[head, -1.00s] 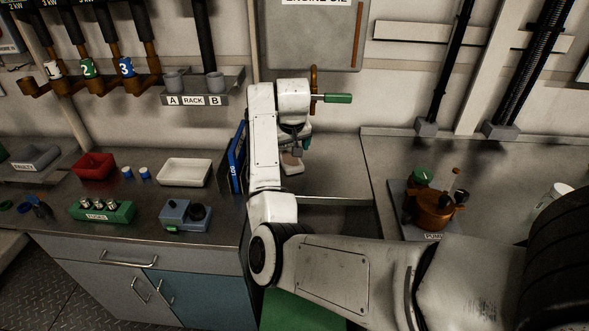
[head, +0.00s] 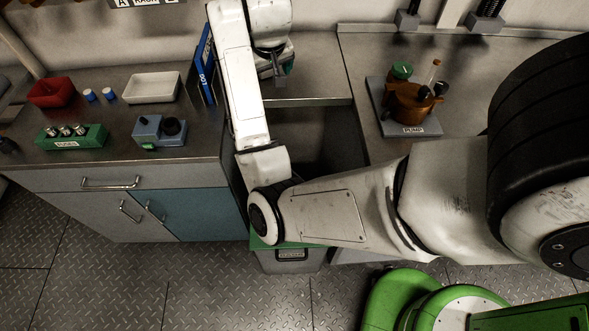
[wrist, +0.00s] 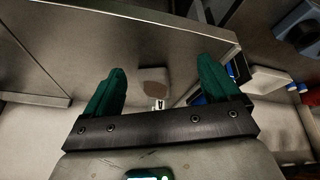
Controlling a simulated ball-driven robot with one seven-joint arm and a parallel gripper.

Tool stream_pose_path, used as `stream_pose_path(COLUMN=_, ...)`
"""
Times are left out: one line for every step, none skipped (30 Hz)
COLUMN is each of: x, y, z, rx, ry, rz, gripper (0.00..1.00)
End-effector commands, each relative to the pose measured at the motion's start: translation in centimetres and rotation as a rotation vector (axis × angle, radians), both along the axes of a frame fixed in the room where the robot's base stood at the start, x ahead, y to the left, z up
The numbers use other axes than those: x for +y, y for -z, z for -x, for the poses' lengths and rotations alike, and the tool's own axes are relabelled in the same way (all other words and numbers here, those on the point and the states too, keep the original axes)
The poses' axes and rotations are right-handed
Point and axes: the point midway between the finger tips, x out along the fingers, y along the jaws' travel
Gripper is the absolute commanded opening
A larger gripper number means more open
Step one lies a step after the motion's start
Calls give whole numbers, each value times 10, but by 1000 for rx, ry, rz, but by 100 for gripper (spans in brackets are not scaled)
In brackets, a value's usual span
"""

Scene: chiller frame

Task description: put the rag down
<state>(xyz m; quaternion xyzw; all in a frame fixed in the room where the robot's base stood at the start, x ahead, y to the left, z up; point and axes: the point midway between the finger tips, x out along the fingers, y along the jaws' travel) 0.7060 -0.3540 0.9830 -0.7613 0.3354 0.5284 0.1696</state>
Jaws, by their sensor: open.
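My gripper (head: 276,72) is over the metal counter beside the blue binder, its tips partly hidden by my arm in the head view. In the wrist view my gripper (wrist: 161,66) has its green fingers spread wide, with nothing clasped between them. A small brownish, rounded thing (wrist: 154,76) with a pale lower edge shows between the fingers, apart from both. It seems to lie on the counter; I cannot tell for sure whether it is the rag. In the head view it is hidden.
A blue binder (head: 206,65) stands left of my gripper. Left of it are a white tray (head: 151,88), a blue device (head: 158,132), a green fuse block (head: 72,137) and a red bin (head: 51,92). A pump (head: 412,103) stands on the right. A labelled bin (head: 290,262) is below.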

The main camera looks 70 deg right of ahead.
Motion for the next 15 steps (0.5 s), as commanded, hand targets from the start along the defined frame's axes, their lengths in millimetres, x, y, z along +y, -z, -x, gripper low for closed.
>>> stream_pose_path(x=5, y=8, z=4, rx=16, ry=-18, rz=13, gripper=90)
stream_pose_path(x=9, y=13, z=6, rx=27, ry=-34, rz=23, gripper=90)
stream_pose_path(x=16, y=21, z=9, rx=39, ry=-60, rz=35, gripper=90)
stream_pose_path(x=22, y=28, z=12, rx=51, ry=-82, rz=46, gripper=90)
stream_pose_path(x=29, y=36, z=14, rx=62, ry=-107, rz=52, gripper=90)
stream_pose_path(x=39, y=46, z=18, rx=76, ry=-141, rz=61, gripper=90)
stream_pose_path(x=47, y=53, z=22, rx=87, ry=-167, rz=67, gripper=90)
stream_pose_path(x=54, y=60, z=25, rx=96, ry=-194, rz=70, gripper=90)
stream_pose_path(x=65, y=70, z=30, rx=107, ry=-227, rz=72, gripper=90)
stream_pose_path(x=74, y=77, z=33, rx=116, ry=-254, rz=72, gripper=90)
stream_pose_path(x=83, y=85, z=38, rx=125, ry=-281, rz=70, gripper=90)
stream_pose_path(x=96, y=95, z=44, rx=137, ry=-320, rz=65, gripper=90)
stream_pose_path(x=107, y=104, z=50, rx=148, ry=-348, rz=58, gripper=90)
stream_pose_path(x=118, y=112, z=57, rx=157, ry=-378, rz=50, gripper=90)
stream_pose_path(x=134, y=123, z=66, rx=170, ry=-419, rz=36, gripper=90)
